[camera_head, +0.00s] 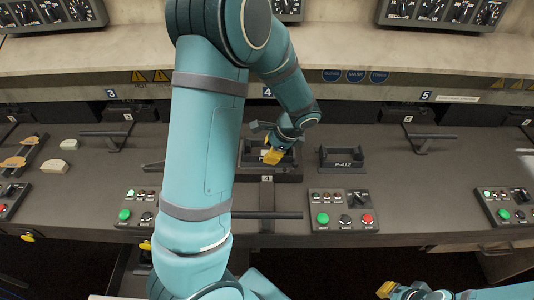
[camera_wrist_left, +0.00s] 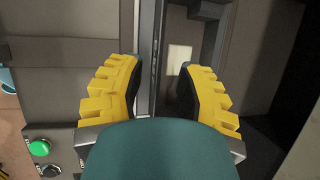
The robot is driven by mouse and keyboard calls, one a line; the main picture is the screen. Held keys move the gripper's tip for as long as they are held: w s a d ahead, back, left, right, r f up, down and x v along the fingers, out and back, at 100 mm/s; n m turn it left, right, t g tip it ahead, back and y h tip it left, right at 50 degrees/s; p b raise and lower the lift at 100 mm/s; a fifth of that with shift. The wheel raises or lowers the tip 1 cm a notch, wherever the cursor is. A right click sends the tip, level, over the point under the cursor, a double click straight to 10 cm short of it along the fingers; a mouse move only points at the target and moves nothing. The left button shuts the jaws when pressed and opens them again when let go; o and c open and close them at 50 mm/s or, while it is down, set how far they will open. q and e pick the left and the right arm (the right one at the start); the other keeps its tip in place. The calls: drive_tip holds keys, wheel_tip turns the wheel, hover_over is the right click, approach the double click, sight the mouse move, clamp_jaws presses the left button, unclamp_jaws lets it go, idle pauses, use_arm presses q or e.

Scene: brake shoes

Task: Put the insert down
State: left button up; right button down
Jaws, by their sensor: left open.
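My left gripper (camera_head: 273,155) has yellow fingers and is over the dark holder (camera_head: 285,174) at station 4. In the left wrist view its two fingers (camera_wrist_left: 157,90) stand wide apart with nothing gripped between them. A small pale piece (camera_wrist_left: 180,60) lies in the dark holder beyond the right finger. A dark open frame marked P-412 (camera_head: 343,167) stands on the bench just right of the holder, apart from the gripper. I cannot tell which of these is the insert. My right gripper (camera_head: 386,289) shows only partly at the bottom edge, away from the bench top.
A control box (camera_head: 344,222) with green and red buttons sits in front of the P-412 frame; another (camera_head: 139,215) is to the left. Pale blocks (camera_head: 57,166) lie at the far left. A raised shelf (camera_head: 420,70) runs behind. The bench right of the frame is mostly clear.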

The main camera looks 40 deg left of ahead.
use_arm(q)
drive_tip(key=s+v, duration=0.1)
drive_tip(key=v, duration=0.7)
drive_tip(key=shift+w+d+r+p, duration=0.2)
drive_tip(key=shift+w+r+p, duration=0.2)
drive_tip(key=shift+w, duration=0.15)
use_arm(e)
drive_tip(key=shift+r, duration=0.6)
drive_tip(key=shift+d, duration=0.1)
